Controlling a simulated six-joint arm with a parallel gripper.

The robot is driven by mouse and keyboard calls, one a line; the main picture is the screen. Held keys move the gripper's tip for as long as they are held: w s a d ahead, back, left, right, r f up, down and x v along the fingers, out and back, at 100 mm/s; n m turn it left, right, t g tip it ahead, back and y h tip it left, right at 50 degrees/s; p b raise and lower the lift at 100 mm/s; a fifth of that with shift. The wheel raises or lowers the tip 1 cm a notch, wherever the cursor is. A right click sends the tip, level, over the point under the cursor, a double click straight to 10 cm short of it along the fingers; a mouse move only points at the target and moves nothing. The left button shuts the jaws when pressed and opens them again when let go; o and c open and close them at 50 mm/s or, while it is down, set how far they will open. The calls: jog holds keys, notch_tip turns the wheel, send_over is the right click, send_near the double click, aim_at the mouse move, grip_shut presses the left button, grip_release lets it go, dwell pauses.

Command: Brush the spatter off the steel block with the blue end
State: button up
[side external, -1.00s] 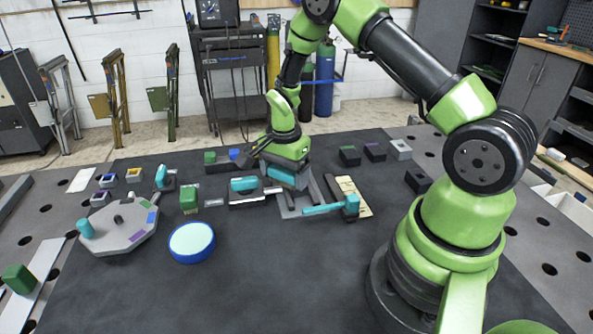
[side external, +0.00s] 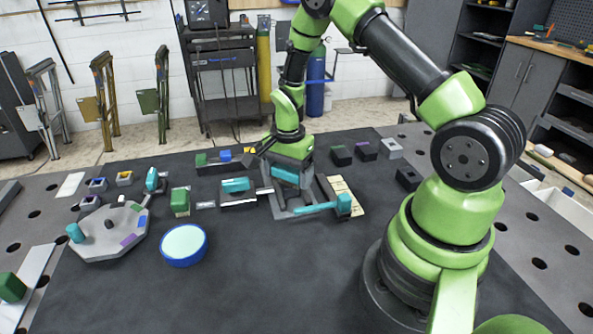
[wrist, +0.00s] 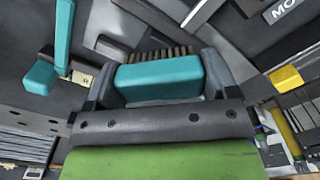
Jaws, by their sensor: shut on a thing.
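My gripper (wrist: 158,92) is shut on a teal brush (wrist: 160,78), one finger on each side of it; its tan bristles show beyond the teal body. In the side view my gripper (side external: 290,165) holds the brush (side external: 285,176) low over a grey plate fixture (side external: 283,213). Whether the bristles touch anything is hidden. A long dark block (side external: 215,168) behind on the left carries a green piece (side external: 200,160) and a blue piece (side external: 225,155), with yellow near its right end. I cannot tell for certain whether it is the steel block, and no spatter is clear.
A teal hammer-like tool (side external: 320,207) lies right of the fixture; it also shows in the wrist view (wrist: 40,77). A dark holder with a teal piece (side external: 238,186) stands left. A round blue-rimmed tub (side external: 184,245) and a grey octagonal tray (side external: 105,246) stand further left. The front mat is clear.

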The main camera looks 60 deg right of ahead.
jog(key=shift+w+a, duration=0.85)
jog(key=shift+w, duration=0.05)
jog(key=shift+s+d, duration=1.9)
jog(key=shift+s, duration=0.05)
notch_tip(320, 180, up, 8)
jog(key=shift+r, duration=0.15)
